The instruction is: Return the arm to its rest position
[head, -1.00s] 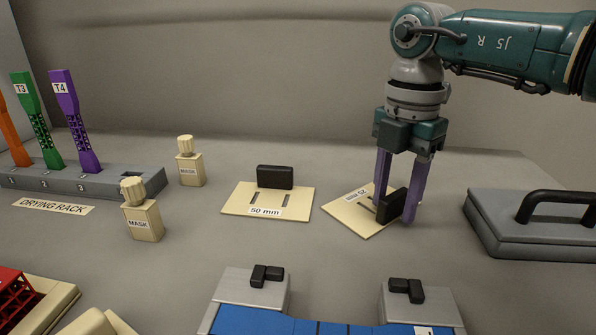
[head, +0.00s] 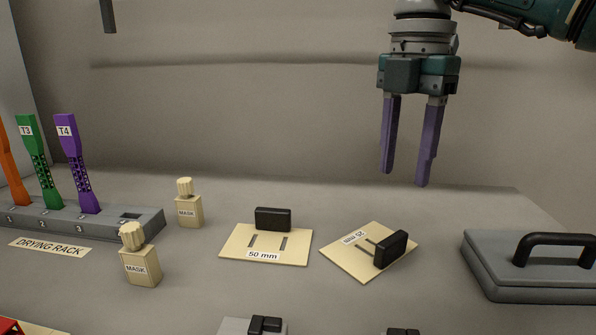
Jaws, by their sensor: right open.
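My right gripper (head: 405,178) hangs open and empty in the upper right of the head view, its two purple fingers pointing down and apart. It is above and behind the 25 mm plate (head: 345,258), a cream card with slots and a black block handle (head: 391,249). Nothing is between the fingers. The right arm comes in from the top right corner. My left gripper cannot be made out in the head view.
A 50 mm plate (head: 237,246) lies left of the 25 mm plate. Two mask bottles (head: 189,210) (head: 140,266) and a drying rack (head: 110,225) with specimens stand at left. A grey handled lid (head: 500,275) is at right. Black clamps (head: 265,325) show at the bottom edge.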

